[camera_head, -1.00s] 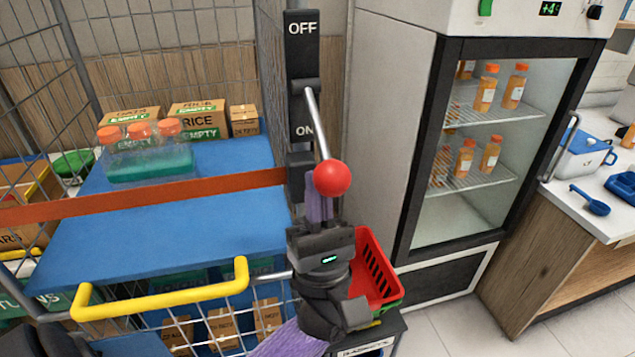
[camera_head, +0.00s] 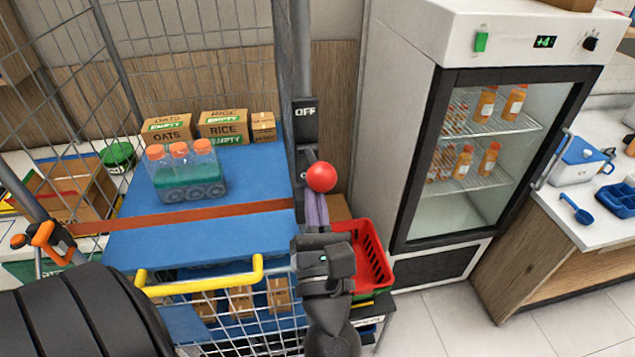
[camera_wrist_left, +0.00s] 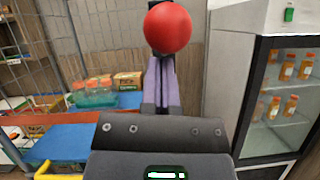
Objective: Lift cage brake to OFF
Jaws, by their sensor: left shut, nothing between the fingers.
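The cage brake is a black panel marked OFF (camera_head: 306,112) on the cage post. Its lever ends in a red ball knob (camera_head: 321,177), which sits just below the pivot and seems to point out toward me. The ON mark is not visible. My left gripper (camera_head: 316,208) is shut and empty, its purple fingers upright directly under the knob. In the left wrist view the knob (camera_wrist_left: 167,27) sits at the fingertips (camera_wrist_left: 161,62); they look in contact or nearly so. My right gripper is not in view.
A blue shelf (camera_head: 250,165) in the wire cage holds a bottle pack (camera_head: 188,178) and cartons, with an orange strap (camera_head: 180,219) across. A yellow handle (camera_head: 200,285) is in front. A red basket (camera_head: 370,255) is close right of my gripper, then a glass-door fridge (camera_head: 400,150).

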